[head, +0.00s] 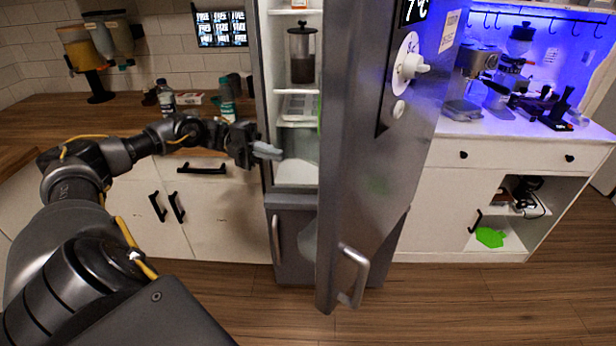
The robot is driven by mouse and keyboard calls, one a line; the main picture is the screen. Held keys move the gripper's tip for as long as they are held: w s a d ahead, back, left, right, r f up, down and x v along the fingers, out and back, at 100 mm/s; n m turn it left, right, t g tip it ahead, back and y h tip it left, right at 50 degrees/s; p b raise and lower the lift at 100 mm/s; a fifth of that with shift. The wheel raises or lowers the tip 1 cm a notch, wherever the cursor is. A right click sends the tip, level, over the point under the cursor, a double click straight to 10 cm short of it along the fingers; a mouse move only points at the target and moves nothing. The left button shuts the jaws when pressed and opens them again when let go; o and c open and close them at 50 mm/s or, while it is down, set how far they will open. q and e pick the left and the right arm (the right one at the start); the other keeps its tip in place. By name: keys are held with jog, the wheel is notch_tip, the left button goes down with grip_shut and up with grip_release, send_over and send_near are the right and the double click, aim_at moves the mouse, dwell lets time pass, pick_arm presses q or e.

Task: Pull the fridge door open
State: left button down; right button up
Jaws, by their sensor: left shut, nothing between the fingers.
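The fridge door (362,190) stands swung open toward me, its edge facing me and its outer face turned to the right. Its bar handle (355,275) is low on the outer face. The lit fridge inside (296,172) shows to the left of the door, with shelves, a French press (301,52) and a clear drawer. My left gripper (268,151) is shut and empty at the left side of the fridge opening, left of the door and apart from it. My right gripper is not in view.
A wooden counter (60,110) with bottles and dispensers is on the left. A white cabinet (440,205) with an espresso machine (470,75) is on the right, behind the door. A lower fridge compartment (290,230) is beneath the opening. The floor at front right is clear.

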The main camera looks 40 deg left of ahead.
pick_arm(q)
jog(key=s+r+m+g, duration=0.2)
jog(key=s+r, duration=0.2)
jog(key=d+p, duration=0.9)
jog(key=d, duration=0.5)
jog(key=shift+p, duration=0.3)
jog(key=shift+w+f, duration=0.1)
